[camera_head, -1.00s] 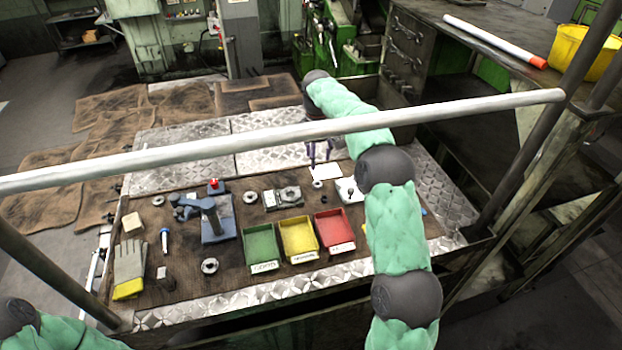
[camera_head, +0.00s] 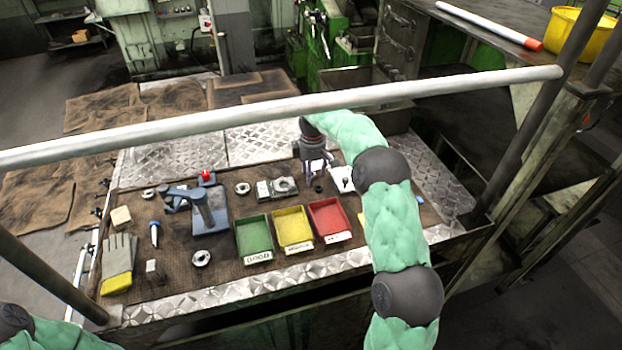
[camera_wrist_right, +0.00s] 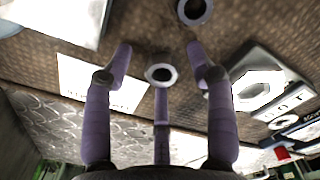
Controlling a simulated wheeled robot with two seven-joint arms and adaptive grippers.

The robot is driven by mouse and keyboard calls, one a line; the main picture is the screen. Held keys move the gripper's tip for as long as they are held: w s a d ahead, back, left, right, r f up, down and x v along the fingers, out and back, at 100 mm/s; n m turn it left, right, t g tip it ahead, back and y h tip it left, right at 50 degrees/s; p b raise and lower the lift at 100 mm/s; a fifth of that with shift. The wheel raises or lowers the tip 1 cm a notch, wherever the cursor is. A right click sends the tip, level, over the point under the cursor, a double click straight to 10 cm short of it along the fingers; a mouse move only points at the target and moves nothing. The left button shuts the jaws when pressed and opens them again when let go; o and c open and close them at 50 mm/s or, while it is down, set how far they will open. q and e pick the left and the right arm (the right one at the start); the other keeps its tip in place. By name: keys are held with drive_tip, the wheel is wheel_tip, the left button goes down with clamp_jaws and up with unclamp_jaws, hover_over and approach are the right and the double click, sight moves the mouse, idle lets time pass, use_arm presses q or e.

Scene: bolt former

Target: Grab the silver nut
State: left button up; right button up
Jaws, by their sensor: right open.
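My right gripper (camera_head: 315,168) hangs over the far part of the bench, near the white plate, with its purple fingers spread. In the right wrist view the open gripper (camera_wrist_right: 160,56) has a small round silver nut (camera_wrist_right: 160,74) between its finger lines. The nut appears to lie below the fingers; contact cannot be made out. The gripper hides it in the head view. A second, darker ring (camera_wrist_right: 193,10) lies beyond, also seen in the head view (camera_head: 318,188). A larger silver nut (camera_wrist_right: 258,89) sits on a grey block (camera_head: 265,190). My left gripper is out of view.
Green (camera_head: 254,237), yellow (camera_head: 293,230) and red (camera_head: 328,219) bins stand nearer the front. A white plate (camera_head: 341,177) stands right of my gripper. A blue press tool (camera_head: 208,215) stands left. A pale rail (camera_head: 250,117) crosses above the bench.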

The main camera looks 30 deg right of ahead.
clamp_jaws()
